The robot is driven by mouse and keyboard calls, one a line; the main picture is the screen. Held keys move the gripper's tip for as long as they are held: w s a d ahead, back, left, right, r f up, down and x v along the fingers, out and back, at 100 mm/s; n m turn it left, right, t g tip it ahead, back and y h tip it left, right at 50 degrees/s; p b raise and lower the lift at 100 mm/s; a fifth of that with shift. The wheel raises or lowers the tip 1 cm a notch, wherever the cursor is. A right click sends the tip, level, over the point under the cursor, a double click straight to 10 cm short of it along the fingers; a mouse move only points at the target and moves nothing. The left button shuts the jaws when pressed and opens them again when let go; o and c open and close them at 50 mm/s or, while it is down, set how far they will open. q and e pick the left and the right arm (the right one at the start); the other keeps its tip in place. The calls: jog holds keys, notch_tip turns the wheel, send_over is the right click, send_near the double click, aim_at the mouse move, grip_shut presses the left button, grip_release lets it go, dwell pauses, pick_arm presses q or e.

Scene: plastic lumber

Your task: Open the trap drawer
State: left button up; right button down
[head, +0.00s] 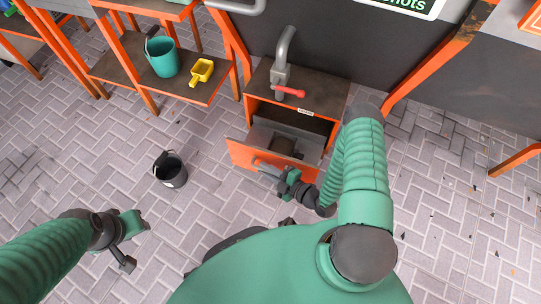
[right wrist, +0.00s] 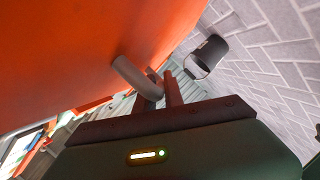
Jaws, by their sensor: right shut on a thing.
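The trap drawer (head: 240,154) has an orange front and is pulled part way out of an orange-framed cabinet (head: 318,84). Its inside shows, with a grey part in it. My right gripper (head: 282,178) is at the drawer's front, shut on the grey drawer handle (head: 262,165). In the right wrist view the handle (right wrist: 130,72) curves out of the orange front (right wrist: 60,60), and the fingers (right wrist: 162,92) are at it. My left gripper (head: 132,240) is at the lower left, away from the drawer, with its fingers apart and nothing between them.
A grey pipe with a red valve handle (head: 290,92) stands on the cabinet. A black bucket (head: 170,170) is on the brick floor left of the drawer. A shelf at left holds a teal bucket (head: 162,57) and a yellow scoop (head: 201,72). The floor before the drawer is clear.

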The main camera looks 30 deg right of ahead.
jog(key=shift+s+a+f, duration=0.15)
jog(key=shift+s+a, duration=0.45)
jog(key=c, duration=1.5)
grip_release()
jog(key=shift+o, duration=0.2)
jog(key=shift+w, duration=0.1)
jog(key=p+v, duration=0.7)
jog(key=v, duration=1)
jog(key=shift+d, duration=0.1)
